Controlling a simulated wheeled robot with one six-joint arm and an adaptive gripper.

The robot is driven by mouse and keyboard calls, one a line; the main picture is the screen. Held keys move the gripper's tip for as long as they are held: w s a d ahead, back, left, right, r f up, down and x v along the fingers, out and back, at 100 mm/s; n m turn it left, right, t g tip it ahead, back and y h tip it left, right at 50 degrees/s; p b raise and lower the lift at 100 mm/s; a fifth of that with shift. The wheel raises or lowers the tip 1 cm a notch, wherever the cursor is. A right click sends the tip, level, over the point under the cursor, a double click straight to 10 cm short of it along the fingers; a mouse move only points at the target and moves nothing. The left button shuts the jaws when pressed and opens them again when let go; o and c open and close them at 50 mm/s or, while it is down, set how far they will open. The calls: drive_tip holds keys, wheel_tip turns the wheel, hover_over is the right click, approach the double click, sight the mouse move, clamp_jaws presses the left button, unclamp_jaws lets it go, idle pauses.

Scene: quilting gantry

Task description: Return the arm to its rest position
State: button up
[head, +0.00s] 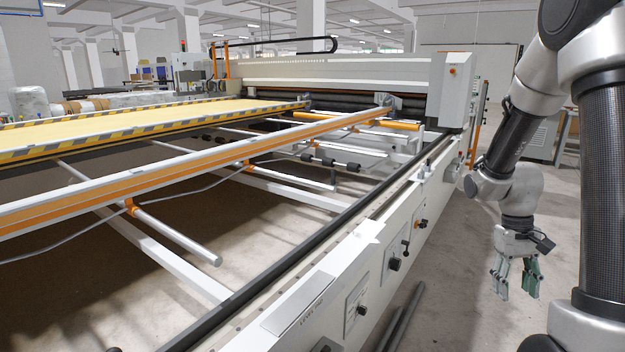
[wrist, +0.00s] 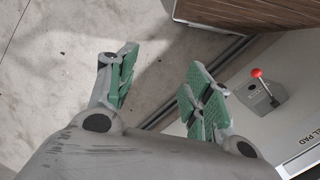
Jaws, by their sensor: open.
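My gripper (head: 515,278) hangs pointing down at the right of the head view, beside the outer side of the gantry's frame. Its fingers are apart with nothing between them. In the wrist view the green-padded fingers (wrist: 158,88) stand open over grey concrete floor. My arm is bent, with the forearm sloping down to the wrist.
The quilting gantry (head: 375,238) fills the left and middle, its side panel carrying several knobs. A control box with a red-knobbed lever (wrist: 258,76) lies right of my fingers in the wrist view. Dark pipes (head: 405,318) lie on the floor. Open floor (head: 465,300) surrounds my gripper.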

drive_tip(key=s+a+r+t, duration=0.3)
drive_tip(key=s+a+r, duration=0.2)
drive_tip(key=r, duration=0.5)
drive_tip(key=s+a+r+n+t+y, duration=0.1)
drive_tip(key=s+a+r+t, duration=0.3)
drive_tip(key=s+r, duration=0.4)
wheel_tip(320, 180, up, 3)
drive_tip(key=shift+a, duration=0.9)
